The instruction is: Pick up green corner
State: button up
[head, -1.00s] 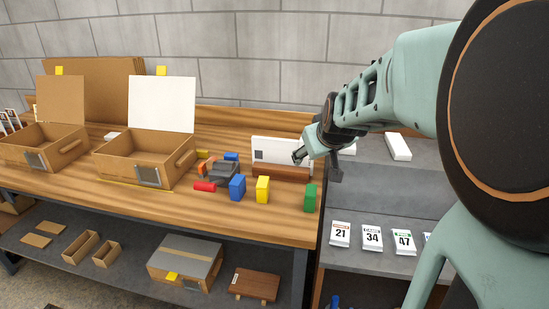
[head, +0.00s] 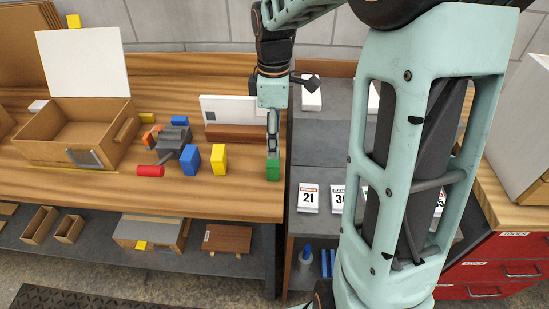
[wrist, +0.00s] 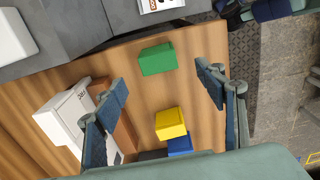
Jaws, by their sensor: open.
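The green block (head: 273,170) stands on the wooden bench near its right end, partly hidden by my gripper in the head view. In the wrist view the green block (wrist: 157,59) lies ahead of my gripper, between the lines of the two fingers and apart from both. My gripper (head: 272,150) points down just above the green block. In the wrist view my gripper (wrist: 166,82) is open and empty, its two fingers wide apart.
A yellow block (head: 219,159) and a blue block (head: 190,160) stand left of the green one. A white panel in a brown holder (head: 236,133) is behind. An open cardboard box (head: 40,146) stands left. A grey shelf (head: 312,151) adjoins the bench at right.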

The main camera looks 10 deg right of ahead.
aim_at(273, 165)
jog(key=f, duration=0.8)
jog(key=shift+d+f, duration=0.2)
jog(key=shift+f, duration=0.05)
jog(key=shift+w, duration=0.1)
jog(key=c, duration=1)
jog(key=shift+r, duration=0.1)
